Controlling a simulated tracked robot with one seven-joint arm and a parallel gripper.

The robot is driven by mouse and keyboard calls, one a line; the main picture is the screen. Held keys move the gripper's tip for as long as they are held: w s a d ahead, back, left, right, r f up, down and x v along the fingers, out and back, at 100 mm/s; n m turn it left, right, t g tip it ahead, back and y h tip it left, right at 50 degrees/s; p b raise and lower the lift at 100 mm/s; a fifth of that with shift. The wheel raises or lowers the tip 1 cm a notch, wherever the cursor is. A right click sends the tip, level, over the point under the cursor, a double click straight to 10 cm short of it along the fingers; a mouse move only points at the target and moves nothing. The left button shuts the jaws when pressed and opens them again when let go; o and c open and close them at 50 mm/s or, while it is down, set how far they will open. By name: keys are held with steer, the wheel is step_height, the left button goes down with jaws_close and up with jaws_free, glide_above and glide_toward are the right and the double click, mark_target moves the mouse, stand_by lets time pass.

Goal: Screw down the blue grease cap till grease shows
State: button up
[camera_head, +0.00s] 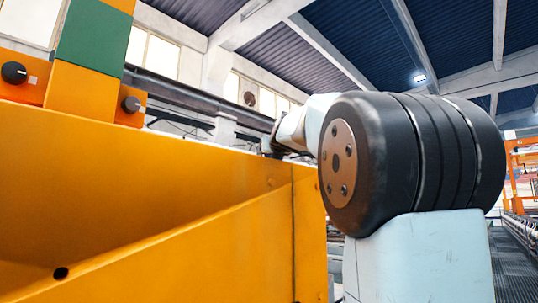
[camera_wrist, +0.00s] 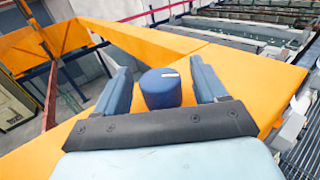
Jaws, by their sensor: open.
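The blue grease cap (camera_wrist: 161,90) is a short upright cylinder with a small pale mark on its top edge, seen in the wrist view on the orange frame. My gripper (camera_wrist: 163,82) is open, with one blue finger to the left of the cap and one to the right. Gaps show between the cap and both fingers. The base of the cap is hidden behind the dark bar of my gripper, and no grease is visible. In the head view my arm reaches over the orange frame, and the cap cannot be made out there.
The large orange frame (camera_head: 150,170) fills the left of the head view. Two black knobs (camera_head: 14,72) (camera_head: 131,104) sit on orange brackets beside a green block (camera_head: 92,38). In the wrist view, rows of tanks (camera_wrist: 245,40) lie behind and a grating (camera_wrist: 300,145) lies at right.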

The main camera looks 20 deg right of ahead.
steer(key=v, duration=1.1)
steer(key=shift+s, duration=0.2)
